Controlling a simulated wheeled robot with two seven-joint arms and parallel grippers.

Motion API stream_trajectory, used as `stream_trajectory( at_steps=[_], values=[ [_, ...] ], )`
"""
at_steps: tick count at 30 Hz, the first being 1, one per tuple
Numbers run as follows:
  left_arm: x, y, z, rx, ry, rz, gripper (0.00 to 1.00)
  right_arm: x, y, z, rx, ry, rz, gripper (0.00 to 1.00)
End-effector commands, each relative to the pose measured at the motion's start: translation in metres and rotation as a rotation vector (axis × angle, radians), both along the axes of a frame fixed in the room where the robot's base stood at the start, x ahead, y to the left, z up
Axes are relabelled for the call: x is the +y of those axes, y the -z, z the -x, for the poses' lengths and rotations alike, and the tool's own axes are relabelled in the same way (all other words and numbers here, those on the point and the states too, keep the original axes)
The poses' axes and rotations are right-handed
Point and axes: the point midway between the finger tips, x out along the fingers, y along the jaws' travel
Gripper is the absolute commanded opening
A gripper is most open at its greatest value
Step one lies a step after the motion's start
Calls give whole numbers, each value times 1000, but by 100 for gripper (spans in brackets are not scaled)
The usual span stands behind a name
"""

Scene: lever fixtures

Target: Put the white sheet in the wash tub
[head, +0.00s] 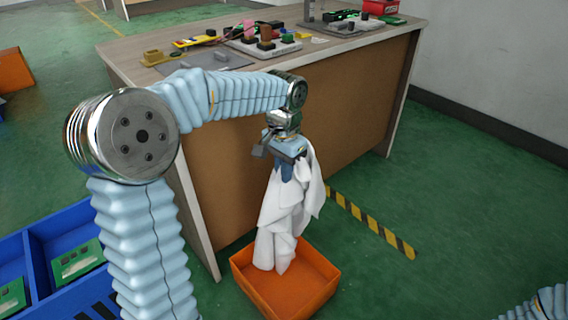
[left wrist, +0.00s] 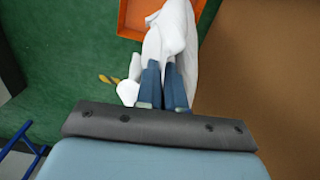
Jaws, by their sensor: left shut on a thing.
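My left gripper (head: 290,168) is shut on the white sheet (head: 283,215), and its two blue fingers show in the left wrist view (left wrist: 163,82). The sheet hangs down in folds from the fingers. Its lower end is over or inside the orange tub (head: 318,296) on the floor; I cannot tell whether it touches the bottom. In the left wrist view, the sheet (left wrist: 176,28) lies across the tub's edge (left wrist: 132,20) in the picture. My right gripper is out of sight; only a piece of ribbed blue sleeve shows at the lower right of the head view.
A workbench (head: 330,130) with a brown panel stands right behind the tub. Its top holds several parts and boards. A blue divided bin (head: 62,225) with green boards is at the lower left. Yellow-black tape (head: 370,225) marks the green floor, which is clear at right.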

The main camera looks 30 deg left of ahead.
Motion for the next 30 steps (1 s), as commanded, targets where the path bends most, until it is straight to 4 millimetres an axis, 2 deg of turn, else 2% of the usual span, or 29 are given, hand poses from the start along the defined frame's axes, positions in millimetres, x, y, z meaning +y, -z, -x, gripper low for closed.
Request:
stream_trajectory(
  at_steps=[1,3,6,11,13,24,27,30],
  values=[
    [0,21,0,0,0,0,0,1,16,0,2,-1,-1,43],
    [0,36,0,2,0,-1,0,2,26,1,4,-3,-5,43],
    [0,52,0,0,0,0,0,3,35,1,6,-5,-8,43],
    [0,60,0,0,-1,-1,0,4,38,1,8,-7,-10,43],
    [0,69,0,0,-1,0,0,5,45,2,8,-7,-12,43],
    [0,156,0,1,-1,0,0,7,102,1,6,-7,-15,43],
    [0,171,0,-1,-1,0,0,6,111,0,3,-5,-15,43],
    [0,177,0,-1,-1,0,0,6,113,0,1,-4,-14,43]
  ],
)
